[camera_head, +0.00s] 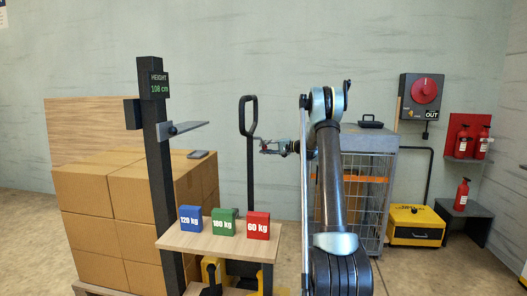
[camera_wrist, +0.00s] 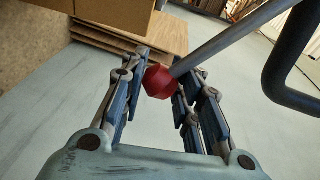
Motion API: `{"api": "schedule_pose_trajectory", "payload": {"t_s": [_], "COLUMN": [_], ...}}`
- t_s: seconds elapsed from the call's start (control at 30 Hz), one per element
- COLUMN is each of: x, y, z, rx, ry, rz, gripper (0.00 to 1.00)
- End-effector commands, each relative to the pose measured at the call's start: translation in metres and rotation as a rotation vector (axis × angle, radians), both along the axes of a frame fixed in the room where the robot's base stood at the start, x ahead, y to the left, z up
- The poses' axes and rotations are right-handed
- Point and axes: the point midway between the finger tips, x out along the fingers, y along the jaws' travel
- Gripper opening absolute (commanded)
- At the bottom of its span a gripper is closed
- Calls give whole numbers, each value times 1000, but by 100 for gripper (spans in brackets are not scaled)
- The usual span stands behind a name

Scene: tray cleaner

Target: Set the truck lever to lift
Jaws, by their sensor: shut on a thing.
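The lever shows in the wrist view as a grey rod (camera_wrist: 225,42) with a red knob (camera_wrist: 160,82) at its end. My gripper (camera_wrist: 168,72) is shut on the red knob, with a finger on each side of it. The truck's black loop handle (camera_head: 249,116) stands upright in the head view. My gripper (camera_head: 267,147) is just right of the handle's shaft there. The handle also shows at the right of the wrist view (camera_wrist: 277,85), apart from my fingers. The lever and knob are too small to make out in the head view. Any lever position marks are not visible.
Stacked cardboard boxes (camera_head: 115,212) stand at left behind a dark height post (camera_head: 154,150). A small wooden table (camera_head: 215,242) carries blue, green and red weight blocks. A wire cage (camera_head: 365,200) stands right of my arm. A yellow toolbox (camera_head: 415,226) is further right.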

Motion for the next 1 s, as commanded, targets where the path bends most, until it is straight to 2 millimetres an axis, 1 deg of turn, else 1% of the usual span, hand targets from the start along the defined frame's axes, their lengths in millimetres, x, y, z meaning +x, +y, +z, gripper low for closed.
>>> {"api": "schedule_pose_trajectory", "payload": {"t_s": [0.03,0.1,0.13,0.17,0.2,0.5,0.63,0.77,1.0], "x": [-5,-5,-5,-5,-5,-3,-5,-12,-28], "y": [2,2,2,2,2,-1,-9,-28,-71], "z": [-5,-5,-5,-5,-5,-3,-1,0,4], "rx": [-10,-10,-10,-10,-10,-6,-5,-6,-6], "ry": [0,-1,-2,-2,-1,-1,-1,-1,-1], "rz": [12,11,11,11,11,5,4,2,2], "gripper": [0,0,33,40,49,49,49,49,49]}}
